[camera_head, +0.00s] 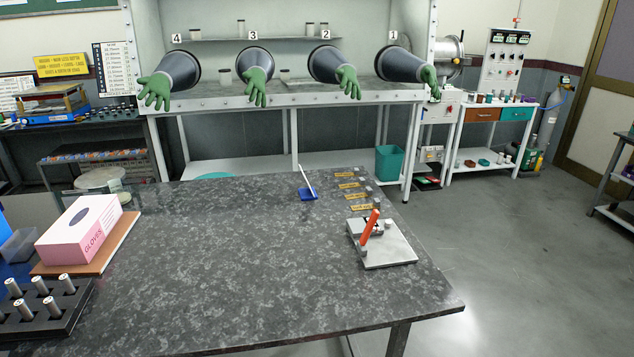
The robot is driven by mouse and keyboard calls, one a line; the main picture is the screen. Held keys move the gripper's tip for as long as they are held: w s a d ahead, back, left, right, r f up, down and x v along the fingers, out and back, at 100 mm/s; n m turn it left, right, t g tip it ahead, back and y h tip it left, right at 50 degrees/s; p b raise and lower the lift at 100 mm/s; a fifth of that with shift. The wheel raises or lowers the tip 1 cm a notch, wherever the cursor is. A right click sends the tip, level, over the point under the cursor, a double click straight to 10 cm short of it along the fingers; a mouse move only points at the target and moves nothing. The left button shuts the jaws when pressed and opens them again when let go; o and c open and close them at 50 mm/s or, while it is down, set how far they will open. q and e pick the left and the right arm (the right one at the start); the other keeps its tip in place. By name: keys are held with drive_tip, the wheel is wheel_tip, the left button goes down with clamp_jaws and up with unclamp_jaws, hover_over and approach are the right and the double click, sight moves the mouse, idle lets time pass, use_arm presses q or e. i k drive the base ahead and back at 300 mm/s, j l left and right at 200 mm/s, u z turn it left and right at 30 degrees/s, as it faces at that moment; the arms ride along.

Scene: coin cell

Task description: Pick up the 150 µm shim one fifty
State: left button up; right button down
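A column of small yellow labels (348,186) lies near the far right edge of the speckled dark table (230,240). Small greyish round pieces lie beside the labels, some at their right ends. They may be shims, but the label text is too small to read, so I cannot tell which is the 150 µm one. Neither of my grippers shows in the head view.
A toggle-clamp fixture with an orange handle (369,228) stands on a metal plate (398,252), just nearer than the labels. A blue stand (307,194) is to their left. A pink glove box (82,228) and vial rack (45,318) are at left. The table's middle is clear.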

sight(369, 192)
drive_tip(key=i+l+u, duration=0.25)
drive_tip(key=l+u, duration=0.2)
drive_tip(key=l, duration=0.5)
drive_tip(key=i+l+u, duration=0.1)
drive_tip(key=l+u, duration=0.3)
drive_tip(key=l, duration=0.55)
drive_tip(key=l+u, duration=0.45)
drive_tip(key=l, duration=0.55)
